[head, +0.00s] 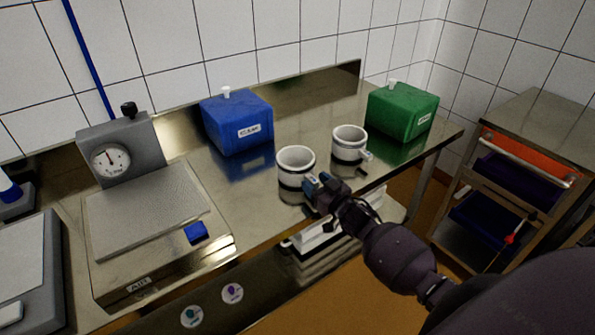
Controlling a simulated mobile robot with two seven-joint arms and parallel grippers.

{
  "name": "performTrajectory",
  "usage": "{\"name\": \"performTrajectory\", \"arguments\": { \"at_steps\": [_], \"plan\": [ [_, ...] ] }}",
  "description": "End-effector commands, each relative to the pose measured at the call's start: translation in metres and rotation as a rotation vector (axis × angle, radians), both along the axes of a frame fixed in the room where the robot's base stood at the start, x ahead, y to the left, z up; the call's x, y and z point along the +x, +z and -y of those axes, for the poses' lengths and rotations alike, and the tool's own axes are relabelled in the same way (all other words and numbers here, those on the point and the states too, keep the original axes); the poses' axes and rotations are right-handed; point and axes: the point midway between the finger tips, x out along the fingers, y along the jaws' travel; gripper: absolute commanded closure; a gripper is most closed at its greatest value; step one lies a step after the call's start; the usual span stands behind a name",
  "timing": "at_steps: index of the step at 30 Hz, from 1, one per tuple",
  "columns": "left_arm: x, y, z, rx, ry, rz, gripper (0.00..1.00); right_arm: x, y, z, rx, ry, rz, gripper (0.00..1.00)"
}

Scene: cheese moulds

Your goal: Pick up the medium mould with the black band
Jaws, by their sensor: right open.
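Two white, open-topped cylindrical moulds stand upright on the steel table (262,215). The nearer mould (296,160) has a dark band low on its side. The farther mould (349,138) stands behind it to the right and also has a dark band. The nearer one looks slightly larger, but I cannot tell their true sizes. My right gripper (315,184) is open, at the lower right side of the nearer mould. Its fingers partly cover that mould's side; I cannot tell whether they touch it. My left gripper is not in view.
A blue box (237,125) and a green box (402,112) stand behind the moulds. A dial scale (150,205) fills the left of the table. A cart with trays (515,165) stands at the right. Bare steel lies between scale and moulds.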

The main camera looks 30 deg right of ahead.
Motion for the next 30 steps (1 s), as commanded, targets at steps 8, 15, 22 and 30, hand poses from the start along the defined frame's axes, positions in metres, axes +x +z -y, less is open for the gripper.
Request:
{"name": "performTrajectory", "arguments": {
  "at_steps": [8, 15, 22, 30],
  "plan": [
    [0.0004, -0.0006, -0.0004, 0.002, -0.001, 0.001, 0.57, 0.0102, -0.0009, -0.001, 0.001, 0.0, -0.001, 0.47],
    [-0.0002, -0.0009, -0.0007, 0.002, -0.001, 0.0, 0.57, 0.01, -0.0006, -0.0009, 0.001, 0.0, -0.001, 0.67],
    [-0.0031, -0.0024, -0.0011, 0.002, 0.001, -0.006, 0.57, 0.0099, -0.0005, -0.0009, 0.0, 0.0, -0.001, 1.0],
    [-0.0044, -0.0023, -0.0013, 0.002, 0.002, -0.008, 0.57, 0.0105, 0.0011, -0.001, 0.0, 0.0, 0.001, 1.0]
  ]
}}
